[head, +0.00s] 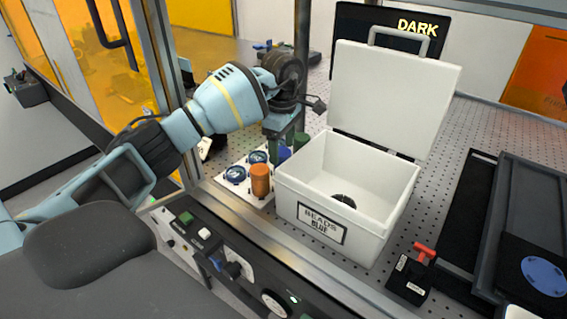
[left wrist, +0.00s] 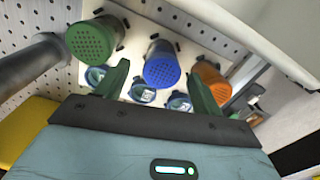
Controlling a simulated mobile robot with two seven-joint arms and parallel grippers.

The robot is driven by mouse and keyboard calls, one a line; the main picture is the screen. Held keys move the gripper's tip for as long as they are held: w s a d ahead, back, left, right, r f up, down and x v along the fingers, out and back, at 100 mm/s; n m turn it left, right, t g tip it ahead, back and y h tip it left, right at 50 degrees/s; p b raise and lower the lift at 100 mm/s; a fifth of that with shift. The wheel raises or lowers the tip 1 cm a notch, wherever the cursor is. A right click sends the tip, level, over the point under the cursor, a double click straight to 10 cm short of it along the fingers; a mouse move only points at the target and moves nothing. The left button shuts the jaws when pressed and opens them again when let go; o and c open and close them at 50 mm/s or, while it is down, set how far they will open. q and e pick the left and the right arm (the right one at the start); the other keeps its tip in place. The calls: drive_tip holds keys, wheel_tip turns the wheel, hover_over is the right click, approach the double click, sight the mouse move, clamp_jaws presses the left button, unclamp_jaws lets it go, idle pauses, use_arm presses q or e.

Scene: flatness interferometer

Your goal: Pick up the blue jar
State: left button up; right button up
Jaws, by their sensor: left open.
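The blue jar (left wrist: 161,68) stands in a white rack, with a perforated blue top facing the left wrist camera. In the head view only a sliver of the blue jar (head: 284,154) shows below my left gripper (head: 285,135). A green jar (left wrist: 90,40) and an orange jar (left wrist: 211,82) stand on either side of it. My left gripper (left wrist: 160,74) is open; its two green fingers appear to either side of the blue jar in the wrist view. I cannot tell whether they touch it. My right gripper is not in view.
The white rack (head: 226,189) also has several blue-rimmed round fittings. A white box (head: 388,205) labelled "BEADS BLUE" stands open to the right, a dark round thing (head: 343,201) inside. A control panel (head: 240,268) runs along the front. A red-handled switch (head: 412,280) stands right of the box.

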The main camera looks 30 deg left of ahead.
sight(281, 151)
use_arm(q)
drive_tip(key=shift+f, duration=0.4)
wheel_tip(281, 151, down, 4)
drive_tip(key=shift+s+a+f+b, duration=0.1)
drive_tip(key=shift+f+b, duration=0.05)
drive_tip(key=shift+b, duration=0.55)
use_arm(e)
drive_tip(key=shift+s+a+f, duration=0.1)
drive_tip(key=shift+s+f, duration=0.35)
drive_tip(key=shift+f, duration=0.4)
use_arm(q)
drive_tip(key=shift+c, duration=0.2)
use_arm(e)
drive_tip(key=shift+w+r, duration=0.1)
use_arm(q)
drive_tip(key=c, duration=1)
drive_tip(key=shift+c, duration=0.2)
